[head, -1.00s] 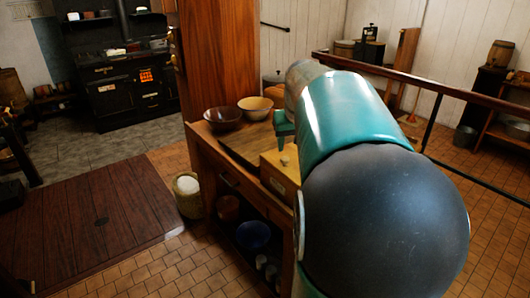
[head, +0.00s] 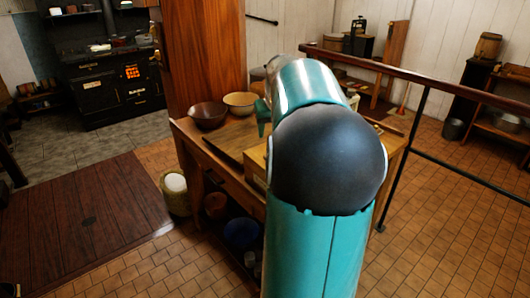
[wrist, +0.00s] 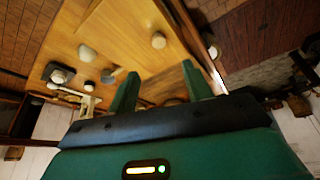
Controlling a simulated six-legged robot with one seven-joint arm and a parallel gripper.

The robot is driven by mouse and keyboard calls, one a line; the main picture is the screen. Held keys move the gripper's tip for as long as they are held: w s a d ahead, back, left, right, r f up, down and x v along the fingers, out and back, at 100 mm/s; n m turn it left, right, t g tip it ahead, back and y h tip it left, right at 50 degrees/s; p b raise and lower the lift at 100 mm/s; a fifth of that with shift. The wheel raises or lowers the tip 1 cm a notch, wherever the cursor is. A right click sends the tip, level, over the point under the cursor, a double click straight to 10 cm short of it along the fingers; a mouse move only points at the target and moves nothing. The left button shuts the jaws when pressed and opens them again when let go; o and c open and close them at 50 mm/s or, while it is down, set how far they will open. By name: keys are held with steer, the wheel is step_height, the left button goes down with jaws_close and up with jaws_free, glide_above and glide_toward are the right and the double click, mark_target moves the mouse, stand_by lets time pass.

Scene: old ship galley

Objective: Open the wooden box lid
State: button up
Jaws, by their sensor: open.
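The wooden box (head: 256,164) is pale wood and stands on the worktable (head: 202,149). In the head view my arm covers most of it, so its lid cannot be made out there. In the wrist view a pale wooden surface with a small round knob (wrist: 158,40) lies ahead of my gripper (wrist: 160,70); it looks like part of the box. My gripper is open with nothing between its two green fingers. The knob shows beyond the gap between the fingertips, apart from them. I see no raised lid.
A dark bowl (head: 208,115) and a lighter bowl (head: 241,103) stand on the table's back left, near a wooden pillar (head: 201,55). A railing (head: 440,87) runs along the right. A basket (head: 175,193) stands on the floor left of the table. Tiled floor at right is open.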

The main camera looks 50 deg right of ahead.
steer(key=x, duration=1.2)
steer(key=shift+f, duration=0.1)
steer(key=shift+s, duration=0.1)
jaws_close()
